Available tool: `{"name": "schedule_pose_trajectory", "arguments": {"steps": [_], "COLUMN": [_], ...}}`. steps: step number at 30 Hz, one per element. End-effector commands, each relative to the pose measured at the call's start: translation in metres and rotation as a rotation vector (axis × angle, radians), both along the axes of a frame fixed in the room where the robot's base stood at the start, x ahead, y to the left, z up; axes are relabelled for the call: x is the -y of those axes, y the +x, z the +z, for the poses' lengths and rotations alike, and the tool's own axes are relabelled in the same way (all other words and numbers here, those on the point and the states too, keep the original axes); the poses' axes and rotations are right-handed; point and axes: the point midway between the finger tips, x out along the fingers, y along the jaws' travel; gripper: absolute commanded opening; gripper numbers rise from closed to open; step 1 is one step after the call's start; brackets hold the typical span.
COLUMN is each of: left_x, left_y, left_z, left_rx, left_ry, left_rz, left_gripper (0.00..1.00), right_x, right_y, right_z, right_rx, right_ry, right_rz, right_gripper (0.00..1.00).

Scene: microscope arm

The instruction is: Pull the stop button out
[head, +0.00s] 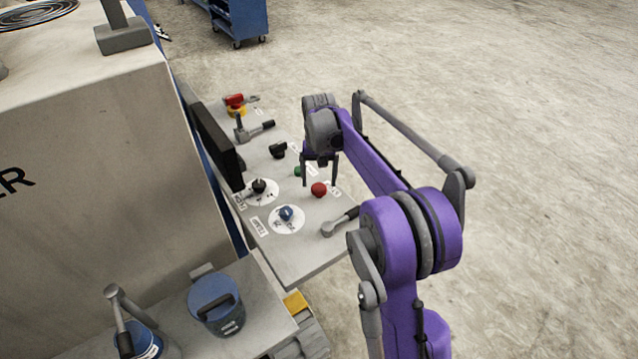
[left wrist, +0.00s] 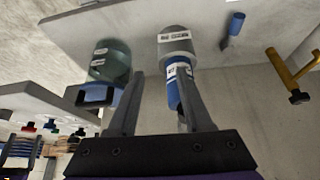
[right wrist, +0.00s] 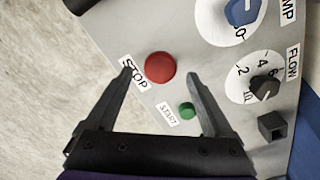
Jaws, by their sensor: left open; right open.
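The stop button is a round red knob (right wrist: 160,67) beside a STOP label in the right wrist view. In the head view the red knob (head: 319,189) sits on the grey control panel (head: 300,255), near its right edge. My right gripper (head: 320,178) is open above the panel by the button. In the right wrist view its fingertips (right wrist: 160,76) point toward either side of the button, with nothing held; I cannot tell the exact gap. My left gripper (left wrist: 161,73) is open and empty in the left wrist view and is not seen in the head view.
A green start button (right wrist: 187,110) is close to the right finger. A blue dial (head: 286,213), a black dial (head: 259,186), a lever (head: 340,221) and a red-and-yellow switch (head: 236,103) also stand on the panel. A blue lidded container (head: 215,300) is at lower left.

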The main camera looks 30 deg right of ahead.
Motion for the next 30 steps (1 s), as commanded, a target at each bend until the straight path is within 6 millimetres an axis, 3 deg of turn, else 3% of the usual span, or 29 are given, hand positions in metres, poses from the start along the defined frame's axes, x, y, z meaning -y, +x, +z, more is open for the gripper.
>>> {"name": "schedule_pose_trajectory", "arguments": {"steps": [6,15,27,30], "left_x": [0.000,0.000,0.000,0.000], "left_y": [0.000,0.000,0.000,0.000], "left_z": [-0.001,-0.001,-0.001,-0.001], "left_rx": [-0.001,-0.001,-0.001,-0.001], "left_ry": [0.000,0.000,0.000,0.000], "left_rz": [0.000,0.000,0.000,0.000], "left_gripper": [0.50,0.50,0.50,0.50], "right_x": [0.000,0.000,0.000,0.000], "right_y": [0.000,0.000,0.000,0.000], "right_z": [-0.018,-0.020,-0.019,-0.019], "right_rx": [0.000,0.000,0.000,0.000], "right_ry": [0.000,0.000,0.000,0.000], "right_rz": [0.000,0.000,0.000,0.000], "right_gripper": [0.86,0.85,0.13,0.00]}}
